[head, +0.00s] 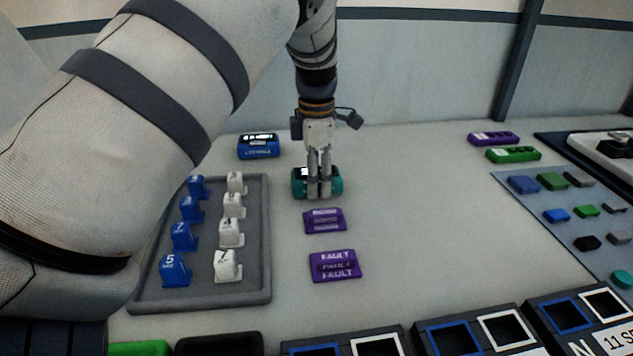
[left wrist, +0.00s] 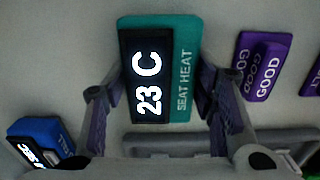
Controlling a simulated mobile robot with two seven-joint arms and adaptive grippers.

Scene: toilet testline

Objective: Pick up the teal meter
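The teal meter (head: 335,182) lies on the table in the head view, partly hidden behind my left gripper's fingers. In the left wrist view the teal meter (left wrist: 184,60) shows a dark display reading "23 C" and the label "SEAT HEAT". My left gripper (head: 318,192) points straight down at it. In the left wrist view my left gripper (left wrist: 162,80) has one finger on each side of the meter, very close to its long edges. The fingers are apart, and a narrow gap seems to show on the right side. My right gripper is not in view.
A blue meter (head: 259,148) lies to the left. Two purple blocks (head: 325,221) (head: 335,266) lie in front. A grey tray (head: 262,290) holds blue and white numbered pieces. Purple (head: 493,139) and green (head: 513,155) bars lie right. Dark bins line the front.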

